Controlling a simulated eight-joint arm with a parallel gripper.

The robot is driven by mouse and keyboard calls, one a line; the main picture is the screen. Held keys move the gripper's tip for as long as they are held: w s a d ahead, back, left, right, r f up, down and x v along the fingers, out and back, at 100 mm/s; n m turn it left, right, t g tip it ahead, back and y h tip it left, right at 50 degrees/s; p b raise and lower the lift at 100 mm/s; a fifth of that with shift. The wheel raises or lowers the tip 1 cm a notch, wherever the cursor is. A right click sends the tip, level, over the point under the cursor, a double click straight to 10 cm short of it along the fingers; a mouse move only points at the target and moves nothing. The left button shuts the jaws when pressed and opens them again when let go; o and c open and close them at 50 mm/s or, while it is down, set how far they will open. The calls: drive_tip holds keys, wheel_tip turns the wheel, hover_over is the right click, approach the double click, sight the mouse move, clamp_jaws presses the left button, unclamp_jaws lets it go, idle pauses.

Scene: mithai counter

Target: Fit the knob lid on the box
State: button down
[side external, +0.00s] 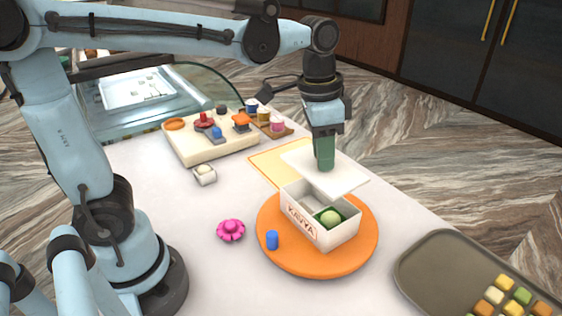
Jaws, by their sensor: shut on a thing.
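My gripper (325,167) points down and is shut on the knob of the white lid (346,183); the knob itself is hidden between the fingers. The lid is a flat, roughly level plate held above the white box (333,238), over its back part. The box is open-topped, with lettering on its front wall, and stands on a round orange turntable (281,262). A pale round sweet (331,216) sits in a green-lined part of the box. The lid hides the back of the box, and the gap between lid and box is hard to judge.
A blue peg (272,240) stands on the turntable, with a pink flower-shaped piece (231,230) at left. A small white item (204,175) and a cream board (213,152) with several coloured pieces lie behind. A metal tray (430,268) of sweets is front right.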

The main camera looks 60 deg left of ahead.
sight(321, 175)
drive_tip(key=shift+f, duration=2.8)
drive_tip(key=shift+f, duration=0.7)
drive_tip(key=c, duration=0.8)
unclamp_jaws()
drive_tip(key=shift+r, duration=3.85)
